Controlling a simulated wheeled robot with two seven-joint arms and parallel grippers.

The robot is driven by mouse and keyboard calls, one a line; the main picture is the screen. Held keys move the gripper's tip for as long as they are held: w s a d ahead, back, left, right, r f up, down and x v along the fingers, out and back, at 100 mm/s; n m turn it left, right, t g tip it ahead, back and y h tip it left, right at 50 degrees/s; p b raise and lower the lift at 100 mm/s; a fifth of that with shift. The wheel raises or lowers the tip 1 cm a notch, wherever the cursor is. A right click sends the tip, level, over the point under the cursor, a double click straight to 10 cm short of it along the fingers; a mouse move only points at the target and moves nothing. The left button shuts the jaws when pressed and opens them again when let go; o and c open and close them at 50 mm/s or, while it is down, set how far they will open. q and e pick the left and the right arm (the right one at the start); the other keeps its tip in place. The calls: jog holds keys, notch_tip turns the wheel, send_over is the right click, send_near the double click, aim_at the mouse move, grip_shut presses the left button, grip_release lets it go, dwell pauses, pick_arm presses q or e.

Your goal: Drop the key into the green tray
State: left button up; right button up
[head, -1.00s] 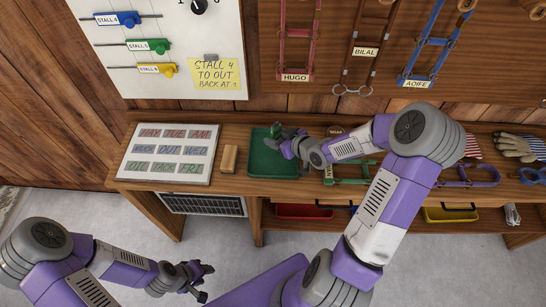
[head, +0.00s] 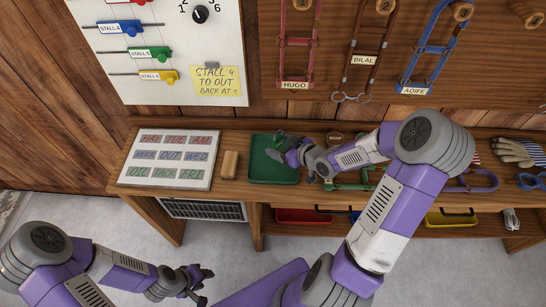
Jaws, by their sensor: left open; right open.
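The green tray (head: 259,174) lies on the wooden bench, left of centre in the head view. My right gripper (head: 276,149) is open above the tray's back right part and hides some of it. A small dark green shape (head: 279,139) shows by its fingertips. It is too small to tell whether this is the key or whether it touches the tray. No key can be made out clearly elsewhere. My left gripper (head: 203,282) is open and empty, low in front of the bench.
A word board (head: 166,159) and a wooden block (head: 229,164) lie left of the tray. A green halter (head: 345,182) lies to its right, partly behind my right arm. Red (head: 303,216) and yellow (head: 450,218) trays are on the shelf below.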

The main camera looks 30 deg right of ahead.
jog(key=p+v, duration=0.1)
jog(key=v, duration=0.3)
jog(key=shift+s+r+p, duration=0.1)
jog(key=shift+r+p, duration=0.1)
jog(key=shift+p, duration=0.15)
jog(key=shift+s+d+r, duration=0.1)
jog(key=shift+s, duration=0.25)
